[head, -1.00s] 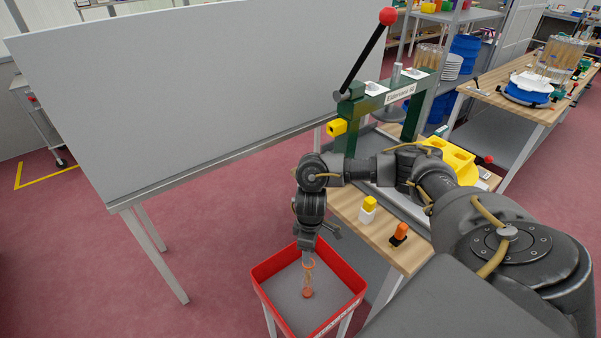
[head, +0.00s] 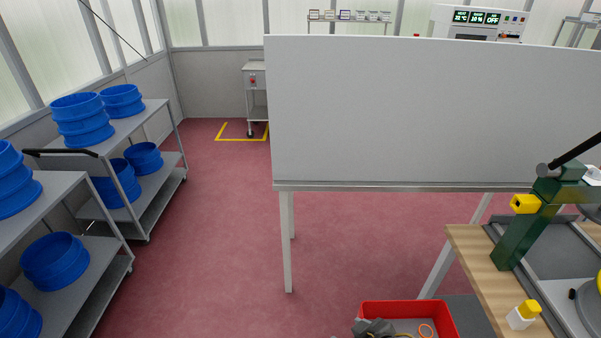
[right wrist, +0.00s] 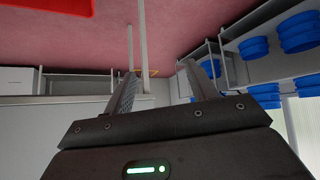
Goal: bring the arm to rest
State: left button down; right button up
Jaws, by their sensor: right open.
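My right gripper (right wrist: 163,85) shows in the right wrist view with its two fingers apart and nothing between them. In the head view only a dark grey piece of my right arm (head: 374,328) shows at the bottom edge, overlapping the left side of the red tray (head: 447,315). An orange ring (head: 426,330) shows inside the tray; the rest of what it belongs to is cut off. A red edge (right wrist: 45,7), likely of the tray, crosses the top left of the right wrist view. My left gripper is not in view.
A large white board (head: 430,110) on legs stands ahead. A wooden bench (head: 472,262) with a green press (head: 527,228) and a yellow-capped bottle (head: 522,315) is at the right. Racks with blue sieves (head: 82,118) line the left. Red floor (head: 215,250) between is clear.

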jog(key=s+d+f+m+g+h, duration=0.3)
jog(key=s+d+m+g+h, duration=0.15)
jog(key=s+d, duration=0.95)
jog(key=s+a+f+b, duration=0.1)
jog(key=s+f+b, duration=0.1)
jog(key=f, duration=1.4)
jog(key=s+f+b, duration=0.1)
jog(key=f+b, duration=0.1)
jog(key=f, duration=1.4)
jog(key=s+d+f+g+b, duration=0.2)
jog(key=s+f, duration=1.4)
jog(key=shift+d, duration=0.35)
jog(key=shift+f, duration=0.1)
jog(key=shift+c, duration=0.5)
